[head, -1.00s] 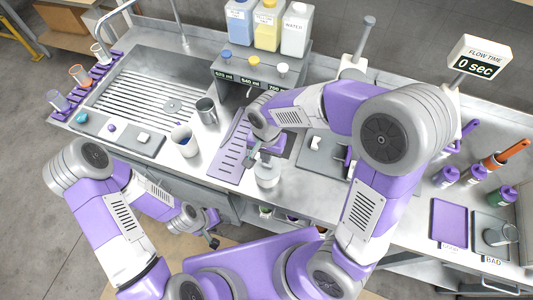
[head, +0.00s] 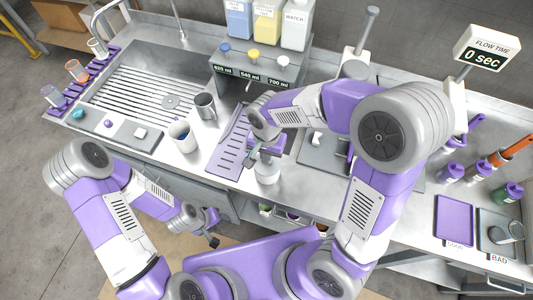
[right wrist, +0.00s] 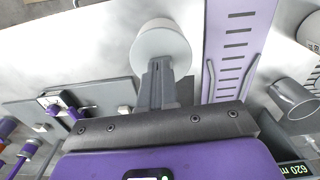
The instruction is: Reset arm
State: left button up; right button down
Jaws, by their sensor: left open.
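My left gripper (head: 212,231) hangs low in front of the counter's front edge, open and with nothing visible between its fingers. My right gripper (head: 258,160) is over the counter, at a pale round cup-like object (head: 267,174) near the front edge. In the right wrist view the fingers (right wrist: 160,75) look close together and their tips overlap the rim of the pale round object (right wrist: 160,42). Whether they grip it cannot be told.
A purple slotted plate (head: 231,145) lies beside the right gripper. A white mug (head: 183,137) and a metal cup (head: 205,107) stand left of it. A sink (head: 150,85) is at the left. Purple (head: 453,222) and grey (head: 488,228) trays lie at the right.

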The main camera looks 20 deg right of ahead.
jog(key=shift+f+b, duration=0.45)
jog(key=shift+f, duration=0.15)
jog(key=shift+r, duration=0.15)
notch_tip(320, 180, up, 7)
jog(key=p, duration=0.5)
jog(key=shift+p, duration=0.35)
dwell(0.7)
